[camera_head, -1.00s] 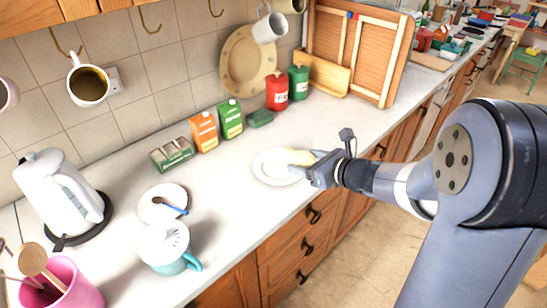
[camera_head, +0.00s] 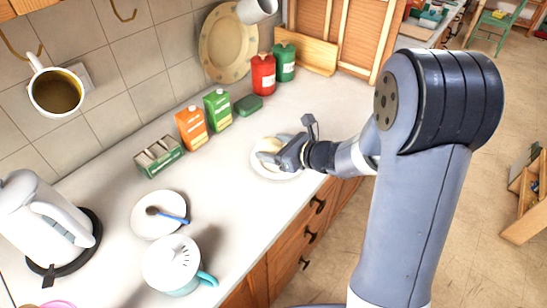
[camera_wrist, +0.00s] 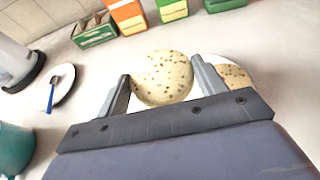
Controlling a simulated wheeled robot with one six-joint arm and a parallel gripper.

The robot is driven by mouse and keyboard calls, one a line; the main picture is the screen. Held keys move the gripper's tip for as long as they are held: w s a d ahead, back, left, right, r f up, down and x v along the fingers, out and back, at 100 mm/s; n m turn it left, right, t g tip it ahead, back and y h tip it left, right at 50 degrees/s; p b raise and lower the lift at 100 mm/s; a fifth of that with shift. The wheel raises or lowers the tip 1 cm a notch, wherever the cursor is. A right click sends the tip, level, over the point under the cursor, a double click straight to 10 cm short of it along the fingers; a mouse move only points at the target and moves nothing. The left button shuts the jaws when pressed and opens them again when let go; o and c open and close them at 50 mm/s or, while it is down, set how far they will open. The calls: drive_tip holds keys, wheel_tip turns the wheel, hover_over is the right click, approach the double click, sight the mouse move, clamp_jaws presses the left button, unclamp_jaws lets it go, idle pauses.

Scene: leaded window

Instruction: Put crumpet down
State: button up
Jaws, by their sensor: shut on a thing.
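My gripper (camera_head: 277,157) is shut on a pale round crumpet with brown specks (camera_wrist: 162,78), held between its two fingers. In the head view the crumpet (camera_head: 267,157) appears over a white plate (camera_head: 261,173) near the counter's front edge. I cannot tell whether it touches the plate. In the wrist view part of the plate (camera_wrist: 222,60) shows beside and behind the right finger. Another speckled, browner crumpet (camera_wrist: 235,76) lies there, partly hidden by the finger.
A mug (camera_head: 57,92) hangs above. Counter between is clear.

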sight(275, 171)
wheel_tip(275, 171, down, 4)
drive_tip(key=shift+f, duration=0.15)
idle(0.3)
drive_tip(key=shift+f+b, duration=0.35)
drive_tip(key=shift+b, duration=0.15)
drive_tip(key=shift+s+f+b, duration=0.15)
drive_tip(key=shift+f+b, duration=0.2)
drive_tip(key=shift+b, duration=0.05)
drive_tip(key=o, duration=1)
drive_tip(key=shift+s+f, duration=0.1)
drive_tip(key=shift+f, duration=0.05)
drive_tip(key=shift+r+p, duration=0.9)
drive_tip(key=shift+p, duration=0.25)
drive_tip(key=b+v, duration=0.2)
drive_tip(key=v, duration=0.9)
drive_tip(key=shift+s+d+r, duration=0.1)
drive_tip(key=shift+d, duration=0.3)
